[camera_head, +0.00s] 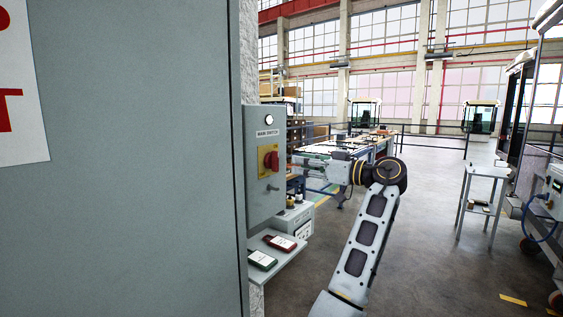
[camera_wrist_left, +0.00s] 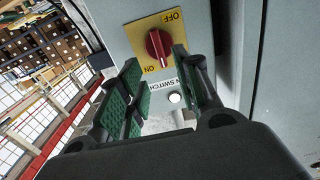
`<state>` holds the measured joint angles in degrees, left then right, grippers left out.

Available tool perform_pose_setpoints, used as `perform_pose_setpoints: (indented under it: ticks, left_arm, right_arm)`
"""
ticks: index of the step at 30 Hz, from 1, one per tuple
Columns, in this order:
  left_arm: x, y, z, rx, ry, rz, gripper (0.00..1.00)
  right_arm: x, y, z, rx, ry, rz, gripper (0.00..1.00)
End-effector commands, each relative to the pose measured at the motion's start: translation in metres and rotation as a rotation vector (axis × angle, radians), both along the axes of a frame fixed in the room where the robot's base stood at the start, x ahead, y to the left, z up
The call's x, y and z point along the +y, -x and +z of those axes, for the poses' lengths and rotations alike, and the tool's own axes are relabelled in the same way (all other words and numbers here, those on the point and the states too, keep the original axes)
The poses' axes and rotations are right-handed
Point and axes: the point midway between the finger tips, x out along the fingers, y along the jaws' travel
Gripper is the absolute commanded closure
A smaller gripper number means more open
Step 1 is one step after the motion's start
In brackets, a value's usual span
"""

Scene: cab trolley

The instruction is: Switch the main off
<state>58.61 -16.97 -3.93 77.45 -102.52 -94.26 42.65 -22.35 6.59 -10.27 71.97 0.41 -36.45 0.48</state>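The main switch is a red rotary knob (camera_head: 271,161) on a yellow plate, on the front of a grey box (camera_head: 255,205) labelled MAIN SWITCH. In the left wrist view the knob (camera_wrist_left: 157,45) shows upside down, with OFF printed on its yellow plate (camera_wrist_left: 145,25). My left gripper (camera_head: 297,162) faces the box from the right. In the wrist view its green-padded fingers (camera_wrist_left: 155,75) are open and empty, with the knob ahead between and slightly beyond the tips. My right gripper is out of view.
A white round lamp (camera_head: 269,119) sits above the label. A shelf (camera_head: 285,257) with a red and a dark green device is below the box. A large grey panel (camera_head: 130,180) fills the left. A small stand (camera_head: 486,172) and open floor lie right.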

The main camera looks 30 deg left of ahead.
Motion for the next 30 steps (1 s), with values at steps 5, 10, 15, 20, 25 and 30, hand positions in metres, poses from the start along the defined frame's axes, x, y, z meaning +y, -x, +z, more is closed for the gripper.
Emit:
perform_pose_setpoints:
  ticks: [5, 10, 15, 20, 25, 30]
  left_arm:
    - [0.025, -0.002, 0.000, 0.000, 0.001, 0.002, 0.67]
    - [0.047, -0.003, 0.000, 0.000, 0.001, 0.002, 0.67]
    - [0.066, -0.005, 0.000, 0.000, 0.001, 0.002, 0.67]
    - [0.078, -0.006, 0.000, 0.000, 0.001, 0.000, 0.67]
    - [0.082, -0.006, 0.000, 0.000, 0.001, 0.000, 0.67]
    - [0.082, -0.006, 0.000, 0.000, 0.001, 0.000, 0.67]
  right_arm:
    - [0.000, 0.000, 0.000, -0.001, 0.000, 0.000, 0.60]
    - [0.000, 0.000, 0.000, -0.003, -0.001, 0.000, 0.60]
    - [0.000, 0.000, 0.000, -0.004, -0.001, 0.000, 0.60]
    - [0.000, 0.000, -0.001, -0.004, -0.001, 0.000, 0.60]
    - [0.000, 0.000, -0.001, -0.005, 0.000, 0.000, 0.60]
    - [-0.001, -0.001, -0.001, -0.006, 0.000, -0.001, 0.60]
